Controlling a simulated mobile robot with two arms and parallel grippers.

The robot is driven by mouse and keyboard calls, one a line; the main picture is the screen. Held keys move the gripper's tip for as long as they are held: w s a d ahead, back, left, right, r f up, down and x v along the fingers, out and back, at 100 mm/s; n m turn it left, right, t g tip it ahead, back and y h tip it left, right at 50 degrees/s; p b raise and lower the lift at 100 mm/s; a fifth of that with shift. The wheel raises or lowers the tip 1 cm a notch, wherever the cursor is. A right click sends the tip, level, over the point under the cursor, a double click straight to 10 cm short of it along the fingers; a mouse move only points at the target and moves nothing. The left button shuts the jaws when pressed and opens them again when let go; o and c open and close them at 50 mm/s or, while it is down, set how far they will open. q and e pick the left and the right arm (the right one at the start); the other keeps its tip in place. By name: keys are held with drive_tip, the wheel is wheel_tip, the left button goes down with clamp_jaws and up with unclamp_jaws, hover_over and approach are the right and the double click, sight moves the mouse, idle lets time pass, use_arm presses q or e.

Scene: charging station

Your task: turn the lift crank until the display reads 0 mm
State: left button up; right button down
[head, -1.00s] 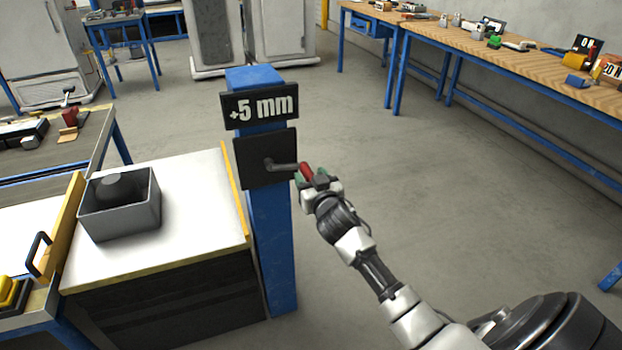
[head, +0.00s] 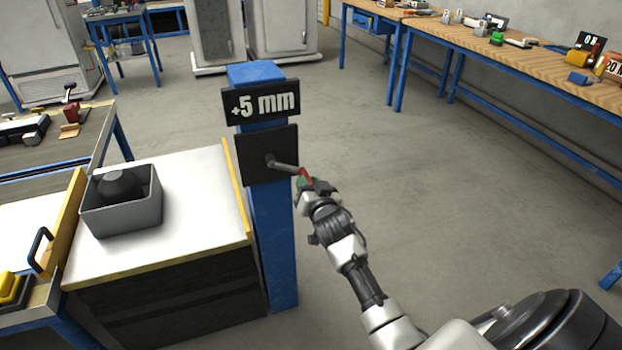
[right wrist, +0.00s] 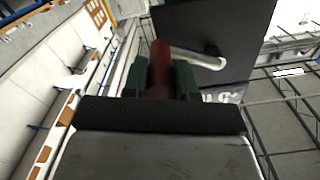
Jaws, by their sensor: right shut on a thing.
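The display (head: 261,103) on top of the blue post (head: 272,235) reads +5 mm. Below it is a dark plate (head: 252,170) with the lift crank (head: 284,166), whose arm points right and slightly down from its hub. My right gripper (head: 307,182) is shut on the crank's red handle (head: 304,173). In the right wrist view, the red handle (right wrist: 160,68) sits between the green fingertips of the right gripper (right wrist: 161,80), with the pale crank arm beside it. My left gripper is not in view.
Left of the post is a white-topped bench (head: 190,235) with a grey bin (head: 126,214) holding a dark round thing. A long wooden workbench (head: 520,58) with several items stands along the right wall. The floor right of the post is clear.

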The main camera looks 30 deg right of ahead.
drive_tip(key=c, duration=1.2)
unclamp_jaws()
drive_tip(key=shift+o, duration=1)
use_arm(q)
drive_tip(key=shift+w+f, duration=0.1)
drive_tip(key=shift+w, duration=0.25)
use_arm(e)
drive_tip(key=shift+o, duration=0.6)
drive_tip(key=shift+s, duration=0.1)
drive_tip(key=shift+s+a, duration=0.1)
drive_tip(key=shift+s, duration=0.2)
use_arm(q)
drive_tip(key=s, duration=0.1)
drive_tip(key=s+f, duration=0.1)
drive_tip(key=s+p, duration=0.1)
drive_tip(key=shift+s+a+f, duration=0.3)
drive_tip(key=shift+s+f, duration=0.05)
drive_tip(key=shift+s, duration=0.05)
use_arm(e)
drive_tip(key=v, duration=1)
